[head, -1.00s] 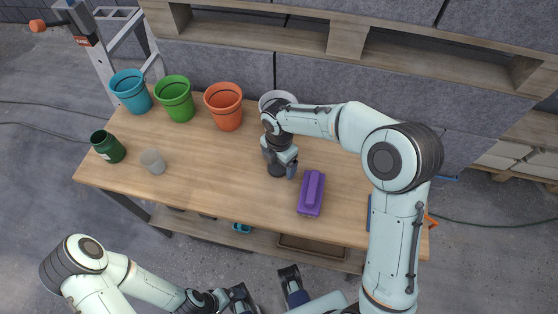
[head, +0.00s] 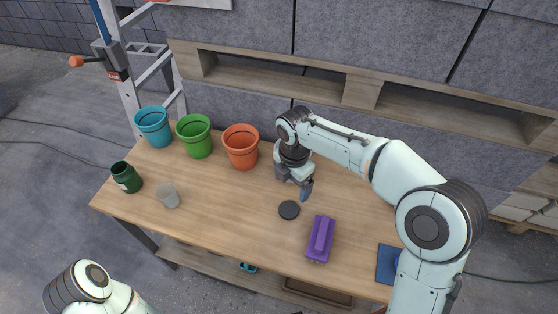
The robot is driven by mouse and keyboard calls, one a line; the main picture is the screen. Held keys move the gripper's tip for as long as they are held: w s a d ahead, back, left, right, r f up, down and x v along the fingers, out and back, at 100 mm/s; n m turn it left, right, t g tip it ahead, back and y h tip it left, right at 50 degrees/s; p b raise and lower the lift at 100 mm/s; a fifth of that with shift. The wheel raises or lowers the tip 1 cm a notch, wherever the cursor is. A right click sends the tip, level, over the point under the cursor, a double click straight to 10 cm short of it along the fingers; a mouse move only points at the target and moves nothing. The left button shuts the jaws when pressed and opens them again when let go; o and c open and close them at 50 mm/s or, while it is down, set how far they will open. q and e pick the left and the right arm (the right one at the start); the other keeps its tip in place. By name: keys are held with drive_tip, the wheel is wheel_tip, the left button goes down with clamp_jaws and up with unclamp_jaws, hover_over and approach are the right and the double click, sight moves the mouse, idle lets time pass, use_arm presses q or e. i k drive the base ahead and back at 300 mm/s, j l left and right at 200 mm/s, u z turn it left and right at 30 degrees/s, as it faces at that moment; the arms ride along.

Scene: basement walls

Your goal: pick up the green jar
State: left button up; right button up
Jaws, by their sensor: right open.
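My right gripper (head: 294,185) is open above the middle of the table, far to the right of the jar. I see nothing between its fingers. Part of my left arm shows at the bottom left, but its gripper is out of the picture.
A clear cup (head: 168,195) stands just right of the jar. Blue (head: 154,127), green (head: 195,136) and orange (head: 241,147) pots line the back. A black disc (head: 289,210), purple object (head: 320,238) and blue item (head: 388,264) lie to the right.

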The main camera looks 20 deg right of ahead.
sight(130, 181)
drive_tip(key=k, duration=1)
